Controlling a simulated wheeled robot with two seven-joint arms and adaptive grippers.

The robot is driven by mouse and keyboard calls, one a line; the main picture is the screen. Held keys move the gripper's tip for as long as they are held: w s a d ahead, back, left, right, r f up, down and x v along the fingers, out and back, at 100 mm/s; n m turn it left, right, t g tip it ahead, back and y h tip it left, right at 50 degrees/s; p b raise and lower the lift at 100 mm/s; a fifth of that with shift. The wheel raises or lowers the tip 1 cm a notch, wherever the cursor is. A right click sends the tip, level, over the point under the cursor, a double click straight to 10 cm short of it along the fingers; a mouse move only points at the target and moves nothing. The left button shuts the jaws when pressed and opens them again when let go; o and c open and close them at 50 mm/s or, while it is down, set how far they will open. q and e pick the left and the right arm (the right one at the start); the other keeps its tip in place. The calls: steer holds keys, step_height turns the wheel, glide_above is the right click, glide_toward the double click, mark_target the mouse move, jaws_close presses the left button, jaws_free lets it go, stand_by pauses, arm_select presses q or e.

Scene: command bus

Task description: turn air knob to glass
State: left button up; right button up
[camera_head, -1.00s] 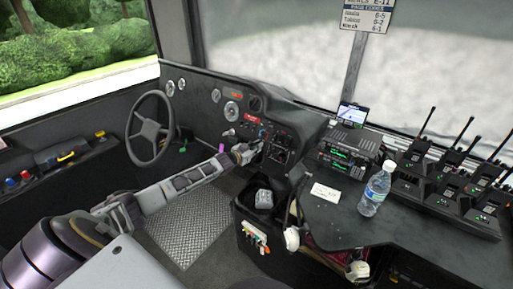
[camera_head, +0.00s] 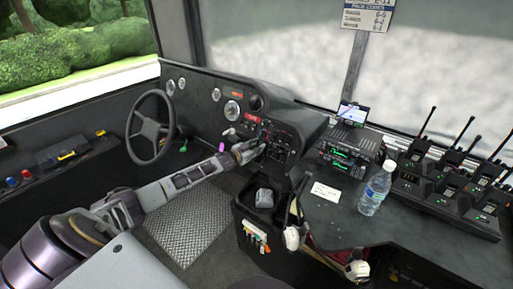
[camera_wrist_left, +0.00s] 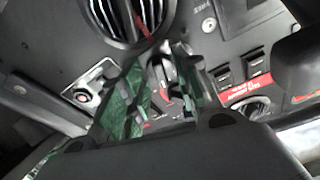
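My left gripper (camera_head: 262,143) reaches to the dashboard's centre control panel (camera_head: 281,137) in the head view. In the left wrist view its two fingers (camera_wrist_left: 163,92) are apart, one on each side of a dark knob (camera_wrist_left: 161,68), which looks like the air knob. I cannot tell whether either finger touches it. A red marking shows beside the knob; the lettering around it is too blurred to read, so its setting is unclear. In the head view the knob is too small to make out behind the gripper. My right gripper is not in view.
A round air vent (camera_wrist_left: 128,18) lies just above the knob. Rocker switches (camera_wrist_left: 240,66) and a red label (camera_wrist_left: 247,90) are to its right, a push button (camera_wrist_left: 84,95) to its left. The steering wheel (camera_head: 150,128) stands left of my arm; a bottle (camera_head: 375,189) stands on the right console.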

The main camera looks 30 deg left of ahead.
arm_select(q)
steer(key=shift+s, duration=0.1)
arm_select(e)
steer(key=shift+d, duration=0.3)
arm_select(q)
steer(key=shift+s, duration=0.1)
steer(key=v, duration=1.1)
steer(key=shift+s, duration=0.3)
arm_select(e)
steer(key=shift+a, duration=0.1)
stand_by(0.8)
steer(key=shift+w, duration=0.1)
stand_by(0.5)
